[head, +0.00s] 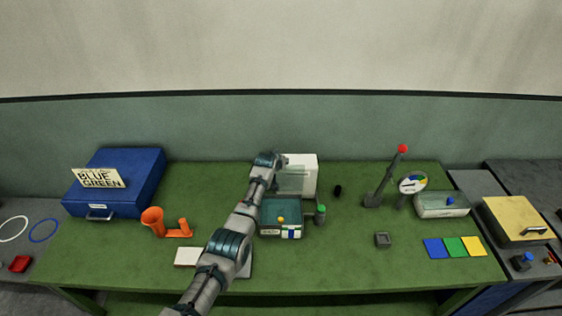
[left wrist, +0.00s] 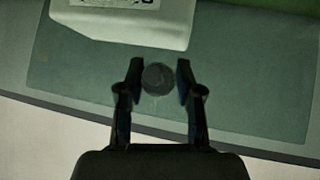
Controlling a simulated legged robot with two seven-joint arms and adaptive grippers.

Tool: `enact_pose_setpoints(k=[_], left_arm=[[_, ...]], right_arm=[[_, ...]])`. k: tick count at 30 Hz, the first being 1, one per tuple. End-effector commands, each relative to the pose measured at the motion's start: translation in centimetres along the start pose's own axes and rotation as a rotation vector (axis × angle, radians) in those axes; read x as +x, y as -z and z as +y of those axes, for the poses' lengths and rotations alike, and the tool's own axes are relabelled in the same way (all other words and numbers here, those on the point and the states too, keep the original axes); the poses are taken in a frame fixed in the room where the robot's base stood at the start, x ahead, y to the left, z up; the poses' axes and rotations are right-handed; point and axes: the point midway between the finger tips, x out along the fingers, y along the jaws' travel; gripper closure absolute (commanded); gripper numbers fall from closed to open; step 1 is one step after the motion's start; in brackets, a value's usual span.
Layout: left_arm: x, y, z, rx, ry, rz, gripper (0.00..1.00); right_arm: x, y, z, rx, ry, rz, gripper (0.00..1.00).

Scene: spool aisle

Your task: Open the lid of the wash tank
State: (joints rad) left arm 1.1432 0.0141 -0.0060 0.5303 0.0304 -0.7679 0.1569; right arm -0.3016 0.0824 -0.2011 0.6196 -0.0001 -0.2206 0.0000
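The wash tank (head: 268,231), a teal open-topped box with a yellow ball inside, stands mid-table. Its translucent lid (head: 291,182) appears raised and tilted up at the back, before a white box; the lid also fills much of the left wrist view (left wrist: 90,80). My left gripper (head: 280,160) is up at the raised lid. My left arm hides part of the tank's left side. My right gripper is not in view.
The white box (head: 307,168) stands behind the tank. A grey post with a green top (head: 320,214) is close at its right. An orange holder (head: 165,224) and blue case (head: 120,185) are left; a red-tipped lever (head: 390,175) and clear bin (head: 442,211) are right.

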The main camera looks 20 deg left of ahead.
Motion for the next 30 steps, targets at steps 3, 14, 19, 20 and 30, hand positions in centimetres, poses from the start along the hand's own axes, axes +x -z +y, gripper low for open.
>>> enact_pose_setpoints(k=[3,14,19,20,30], left_arm=[[0.3,-0.7,-0.1,0.000,0.001,-0.013,0.47],[-0.1,-0.4,0.0,-0.001,0.000,-0.007,0.47],[-1.1,-0.2,0.0,-0.001,-0.001,-0.004,0.47],[-1.4,-0.2,0.0,-0.001,-0.001,-0.003,0.47],[-6.5,-0.3,-0.1,-0.001,0.000,-0.005,0.47]], right_arm=[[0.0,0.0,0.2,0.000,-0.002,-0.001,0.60],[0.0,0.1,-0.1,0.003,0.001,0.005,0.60],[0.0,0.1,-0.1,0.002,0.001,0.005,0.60],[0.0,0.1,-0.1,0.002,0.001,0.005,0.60],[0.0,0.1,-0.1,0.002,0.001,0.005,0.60]])
